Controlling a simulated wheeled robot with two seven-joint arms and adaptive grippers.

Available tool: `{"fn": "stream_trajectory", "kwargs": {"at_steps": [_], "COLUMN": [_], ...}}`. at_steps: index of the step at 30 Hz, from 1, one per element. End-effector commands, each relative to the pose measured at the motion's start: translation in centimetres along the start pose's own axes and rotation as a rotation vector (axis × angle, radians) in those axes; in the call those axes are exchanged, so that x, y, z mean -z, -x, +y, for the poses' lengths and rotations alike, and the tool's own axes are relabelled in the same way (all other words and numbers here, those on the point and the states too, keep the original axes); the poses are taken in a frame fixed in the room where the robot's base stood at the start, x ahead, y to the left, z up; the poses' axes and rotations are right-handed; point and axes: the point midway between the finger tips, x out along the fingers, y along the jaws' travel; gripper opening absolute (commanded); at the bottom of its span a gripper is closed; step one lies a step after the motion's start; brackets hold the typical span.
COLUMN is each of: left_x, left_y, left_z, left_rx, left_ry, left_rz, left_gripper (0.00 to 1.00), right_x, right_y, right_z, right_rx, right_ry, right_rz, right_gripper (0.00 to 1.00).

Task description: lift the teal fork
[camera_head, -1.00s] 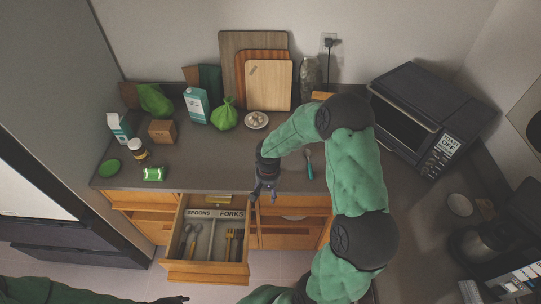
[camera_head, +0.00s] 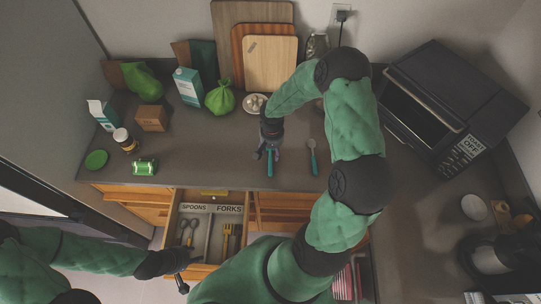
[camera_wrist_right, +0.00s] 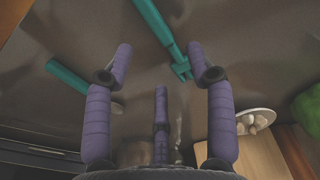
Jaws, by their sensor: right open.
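The teal fork lies on the grey counter. In the head view its handle (camera_head: 270,170) shows just below my right gripper (camera_head: 267,153), which hides its upper part. In the right wrist view the fork (camera_wrist_right: 163,28) lies ahead of my right gripper (camera_wrist_right: 160,56), its head near the right fingertip. That gripper is open, with nothing between its fingers. A spoon with a teal handle (camera_head: 314,165) lies to the right on the counter; its handle shows at the left in the wrist view (camera_wrist_right: 68,76). My left gripper (camera_head: 181,283) is low, near the drawer; its fingers are unclear.
An open drawer (camera_head: 209,225) labelled SPOONS and FORKS holds utensils below the counter edge. A plate of pale round items (camera_head: 247,107) and a green bag (camera_head: 219,98) stand behind my right gripper.

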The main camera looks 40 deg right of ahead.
Motion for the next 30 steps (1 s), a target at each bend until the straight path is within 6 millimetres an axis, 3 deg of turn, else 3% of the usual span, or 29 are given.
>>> {"fn": "stream_trajectory", "kwargs": {"at_steps": [8,18,28,30], "left_x": [0.0,0.0,0.0,0.0], "left_y": [0.1,0.5,0.5,0.5], "left_z": [0.1,0.2,0.2,0.2], "left_rx": [0.0,0.0,0.0,0.0], "left_ry": [-0.001,-0.001,-0.001,-0.001], "left_rz": [0.001,0.001,0.001,0.001], "left_gripper": [0.4,0.4,0.4,0.4], "right_x": [0.0,0.4,0.4,0.4], "right_y": [-1.9,-6.0,-6.6,-6.6], "right_z": [0.0,-0.1,-0.1,-0.1], "right_rx": [0.0,0.001,0.001,0.001], "right_ry": [0.001,0.0,-0.001,0.0], "right_rz": [-0.001,0.0,0.001,0.001], "right_gripper": [0.56,0.56,0.56,0.36]}}
